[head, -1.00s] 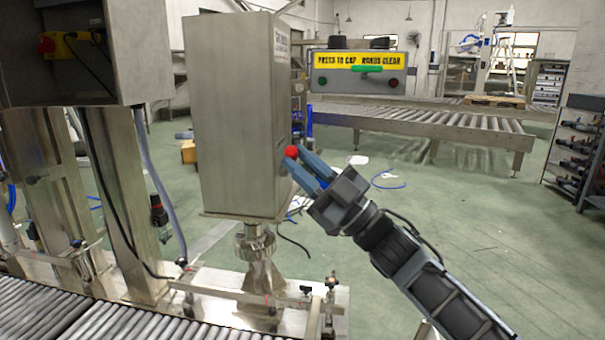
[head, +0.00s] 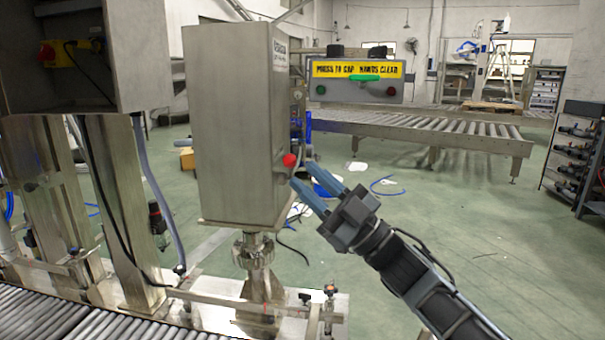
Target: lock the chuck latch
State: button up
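A red ball knob (head: 289,160) sticks out at the right edge of the tall metal housing (head: 235,130). It appears to be the latch handle; its lever is mostly hidden. Below the housing is a metal chuck-like collar (head: 253,247) on a cone-shaped part. My gripper (head: 304,174) is just to the right of and below the red knob, with its two blue fingers spread apart and pointing up and left. The knob is outside the fingers, and a small gap shows between it and the nearer fingertips. Nothing is held.
A control panel (head: 356,76) with a yellow label, a green bar and buttons stands behind and right of the housing. A roller conveyor (head: 60,325) runs along the lower left. Open green floor (head: 470,230) lies to the right.

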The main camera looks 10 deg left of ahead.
jog(key=shift+v, duration=2.7)
jog(key=s+d+f+m+t+h, duration=0.2)
jog(key=s+f+m+t+h, duration=0.4)
jog(key=s+m+t+h, duration=0.4)
jog(key=s+d+f+m+t+h, duration=0.3)
jog(key=s+f+m+t+h, duration=0.5)
jog(key=m, duration=0.4)
jog(key=s+d+f+m+g+h, duration=0.1)
jog(key=s+d+f+g+h, duration=0.1)
jog(key=s+d, duration=0.35)
jog(key=s+d+f+g+h, duration=0.2)
jog(key=s+g, duration=0.1)
jog(key=s, duration=0.6)
jog(key=s+d+f+m+g+h, duration=0.1)
jog(key=s+d+f+g+h, duration=0.2)
jog(key=s, duration=0.4)
jog(key=s+d+r+n+g, duration=0.2)
jog(key=s+d, duration=0.5)
jog(key=s, duration=0.3)
notch_tip(320, 180, up, 19)
jog(key=p, duration=1.9)
jog(key=shift+s+d+r+g+y, duration=0.2)
jog(key=shift+s+g+y, duration=0.1)
jog(key=shift+y, duration=0.1)
